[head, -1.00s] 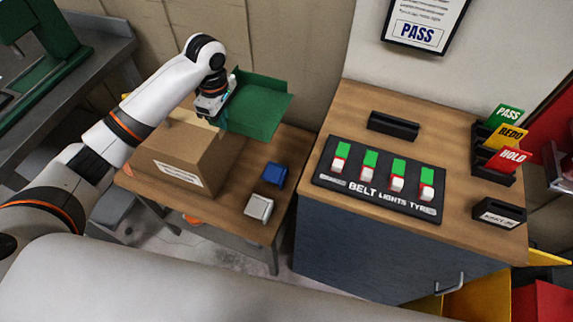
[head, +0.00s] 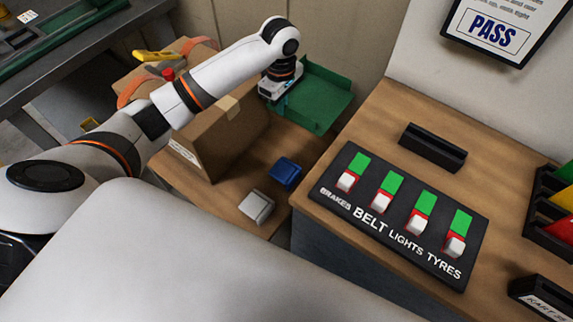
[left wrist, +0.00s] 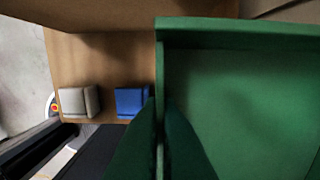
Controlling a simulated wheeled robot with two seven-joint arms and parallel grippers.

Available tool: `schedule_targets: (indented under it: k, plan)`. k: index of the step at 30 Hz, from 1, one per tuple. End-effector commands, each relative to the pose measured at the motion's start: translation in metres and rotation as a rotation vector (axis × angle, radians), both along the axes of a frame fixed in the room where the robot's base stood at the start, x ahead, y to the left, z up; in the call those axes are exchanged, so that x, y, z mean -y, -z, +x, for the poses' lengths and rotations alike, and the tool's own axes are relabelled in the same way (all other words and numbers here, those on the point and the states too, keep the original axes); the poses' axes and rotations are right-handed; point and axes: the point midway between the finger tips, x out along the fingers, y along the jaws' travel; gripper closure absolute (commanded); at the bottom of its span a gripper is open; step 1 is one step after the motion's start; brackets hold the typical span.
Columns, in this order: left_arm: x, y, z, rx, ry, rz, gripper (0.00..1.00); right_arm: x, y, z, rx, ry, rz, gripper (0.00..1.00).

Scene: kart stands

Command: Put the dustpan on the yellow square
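The green dustpan (head: 318,95) is at the back of the small wooden table, against the panelled wall. It also fills the right side of the left wrist view (left wrist: 240,100). My left gripper (head: 282,90) is at the dustpan's left side. In the left wrist view its two fingers (left wrist: 161,120) are close together, one on each side of the dustpan's upright side wall, so it appears shut on that wall. Whether the dustpan touches the table is hard to tell. I see no yellow square in these views. My right gripper is not in view.
A cardboard box (head: 228,135) stands on the small wooden table (head: 205,195), with a blue block (head: 286,173) and a grey block (head: 256,206) in front. A higher wooden cabinet at right carries a switch panel (head: 400,215) and a black holder (head: 432,147).

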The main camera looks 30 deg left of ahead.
Motion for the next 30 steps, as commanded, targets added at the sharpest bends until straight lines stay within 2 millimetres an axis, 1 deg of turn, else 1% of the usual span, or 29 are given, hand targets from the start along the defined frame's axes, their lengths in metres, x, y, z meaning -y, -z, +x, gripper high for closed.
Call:
schedule_targets:
  k: [1, 5, 12, 15, 18, 21, 26, 30]
  plan:
    - [0.0, 0.007, 0.0, 0.0, 0.0, 0.0, 1.0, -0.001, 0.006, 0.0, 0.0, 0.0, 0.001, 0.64]
    - [0.0, 0.027, -0.001, -0.004, -0.001, 0.002, 1.0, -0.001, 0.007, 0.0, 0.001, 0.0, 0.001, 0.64]
    - [0.0, 0.091, -0.001, -0.004, 0.0, 0.002, 1.0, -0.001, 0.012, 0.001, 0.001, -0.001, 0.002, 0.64]
    - [0.0, 0.115, -0.001, -0.003, 0.0, 0.001, 1.0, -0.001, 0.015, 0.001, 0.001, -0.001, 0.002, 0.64]
    - [0.0, 0.133, -0.001, -0.002, 0.001, 0.001, 1.0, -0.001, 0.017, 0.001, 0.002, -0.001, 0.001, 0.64]
    - [0.0, 0.142, 0.0, 0.0, 0.0, 0.001, 1.0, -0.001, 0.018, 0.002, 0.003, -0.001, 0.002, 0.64]
    - [0.0, 0.153, -0.001, -0.001, 0.0, 0.001, 1.0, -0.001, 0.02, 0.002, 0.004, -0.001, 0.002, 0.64]
    - [0.0, 0.174, -0.001, -0.002, 0.0, 0.0, 1.0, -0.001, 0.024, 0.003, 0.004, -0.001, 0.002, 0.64]
